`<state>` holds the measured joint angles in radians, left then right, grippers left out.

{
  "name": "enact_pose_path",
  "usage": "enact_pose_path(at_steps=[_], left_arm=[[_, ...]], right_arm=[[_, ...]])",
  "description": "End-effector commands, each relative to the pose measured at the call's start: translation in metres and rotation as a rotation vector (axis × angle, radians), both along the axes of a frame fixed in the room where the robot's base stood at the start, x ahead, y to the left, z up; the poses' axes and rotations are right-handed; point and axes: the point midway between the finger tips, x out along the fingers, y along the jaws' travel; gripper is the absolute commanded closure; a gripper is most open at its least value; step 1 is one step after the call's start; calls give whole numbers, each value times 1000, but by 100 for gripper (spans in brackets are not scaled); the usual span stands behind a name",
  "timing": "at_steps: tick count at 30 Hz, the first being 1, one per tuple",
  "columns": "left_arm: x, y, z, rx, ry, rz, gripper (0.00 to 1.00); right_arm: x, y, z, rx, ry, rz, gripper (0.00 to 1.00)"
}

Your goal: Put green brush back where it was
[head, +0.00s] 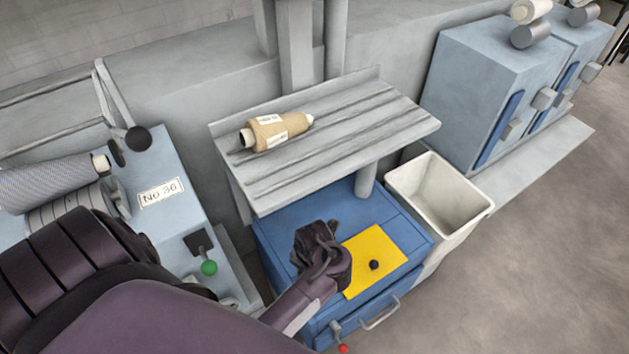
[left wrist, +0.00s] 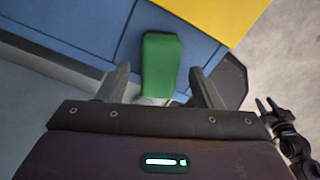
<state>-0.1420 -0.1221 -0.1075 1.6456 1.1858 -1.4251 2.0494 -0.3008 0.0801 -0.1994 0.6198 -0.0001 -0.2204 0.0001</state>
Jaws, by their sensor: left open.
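The green brush (left wrist: 161,64) shows in the left wrist view as a green block with a pale lower end, over the blue cabinet top. It lies between the two fingers of my left gripper (left wrist: 165,85), with a gap visible on each side. The gripper is open. In the head view my left gripper (head: 322,258) is low over the blue cabinet (head: 345,215), left of the yellow sheet (head: 372,258). The brush is hidden there.
A grey slatted shelf (head: 375,125) with a tan yarn cone (head: 278,130) stands over the cabinet's back. A pale bin (head: 440,195) is at its right. A machine marked No 36 (head: 160,193) is at left. A dark jointed thing (left wrist: 290,140) at the wrist view's right is unclear.

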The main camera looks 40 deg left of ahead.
Motion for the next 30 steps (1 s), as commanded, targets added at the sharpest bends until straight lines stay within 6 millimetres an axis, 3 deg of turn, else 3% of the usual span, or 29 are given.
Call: enact_pose_path(at_steps=[1, 3, 12, 30], left_arm=[[1, 1, 22, 4, -3, -2, 40], [1, 1, 38, 4, -3, -2, 40], [1, 1, 81, 2, -2, -1, 40], [0, 0, 88, 1, -1, -1, 40]], right_arm=[[0, 0, 18, 0, 0, 0, 64], [0, 0, 30, 0, 0, 0, 64], [0, 0, 63, 0, -1, 0, 64], [1, 0, 67, 0, -1, 1, 64]])
